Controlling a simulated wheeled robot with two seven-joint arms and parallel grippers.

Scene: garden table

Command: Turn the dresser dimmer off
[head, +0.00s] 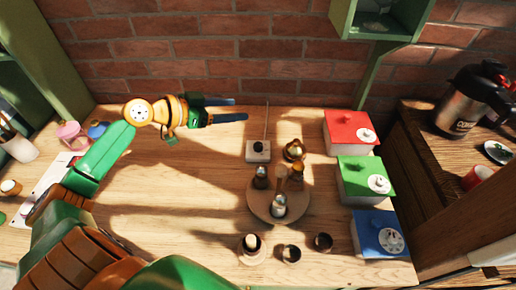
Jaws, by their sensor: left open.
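A small white box with a dark round knob (258,151) sits on the wooden table near the brick wall, with a thin upright rod or cord behind it. It looks like the dimmer; the knob's setting is too small to read. My left gripper (243,109) is open and empty, its two dark fingers pointing right. In the picture it is above and left of the white box, apart from it. My right gripper is not in view.
A round wooden tray (258,208) with several small vessels stands in front of the box, with a brass pot (294,150) beside it. Red (346,125), green (352,182) and blue (370,240) boxes line the right edge. The table's left-middle is clear.

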